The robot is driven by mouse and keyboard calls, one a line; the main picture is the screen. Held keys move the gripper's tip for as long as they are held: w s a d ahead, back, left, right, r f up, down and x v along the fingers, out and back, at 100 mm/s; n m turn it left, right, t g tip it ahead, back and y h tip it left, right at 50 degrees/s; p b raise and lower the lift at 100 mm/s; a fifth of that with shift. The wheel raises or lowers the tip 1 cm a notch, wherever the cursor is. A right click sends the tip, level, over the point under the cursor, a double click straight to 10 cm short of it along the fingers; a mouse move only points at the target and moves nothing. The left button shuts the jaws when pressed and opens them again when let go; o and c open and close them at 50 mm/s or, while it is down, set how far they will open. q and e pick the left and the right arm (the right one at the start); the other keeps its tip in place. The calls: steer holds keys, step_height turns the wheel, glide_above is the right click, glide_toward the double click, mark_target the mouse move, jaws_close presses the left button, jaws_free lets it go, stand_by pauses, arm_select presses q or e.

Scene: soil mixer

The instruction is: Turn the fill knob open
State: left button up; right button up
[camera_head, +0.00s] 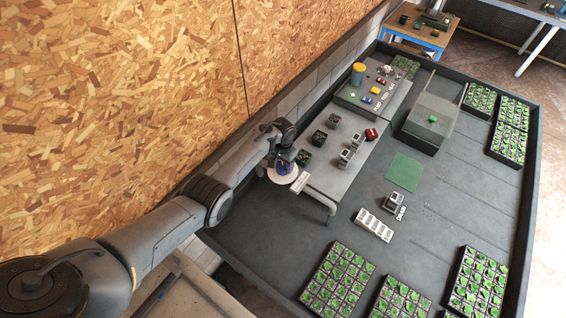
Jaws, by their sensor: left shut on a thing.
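My left gripper (284,160) comes in from the left and points down at the near end of a grey bench. It is shut on a blue knob (282,168), which I take to be the fill knob. The knob sits over a white round plate (279,178), and the gripper hides its upper part. A small white label (299,183) lies beside the plate; its text is too small to read. How far the knob is turned cannot be told. My right gripper is not in view.
Several small dark devices and a red one (371,134) stand on the grey bench (335,175). Behind are a control panel with a yellow cylinder (358,73) and a clear-lidded box (431,122). Plant trays (337,279) line the edges. A chipboard wall (120,90) rises at left.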

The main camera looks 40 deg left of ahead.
mark_target(283, 166)
arm_select(q)
steer(key=m, duration=0.4)
steer(key=shift+m, duration=0.3)
steer(key=m, duration=0.4)
steer(key=shift+m, duration=0.3)
steer(key=o, duration=1.1)
steer(key=shift+c, duration=0.2)
step_height(283, 166, up, 11)
steer(key=p, duration=0.3)
steer(key=shift+p, duration=0.3)
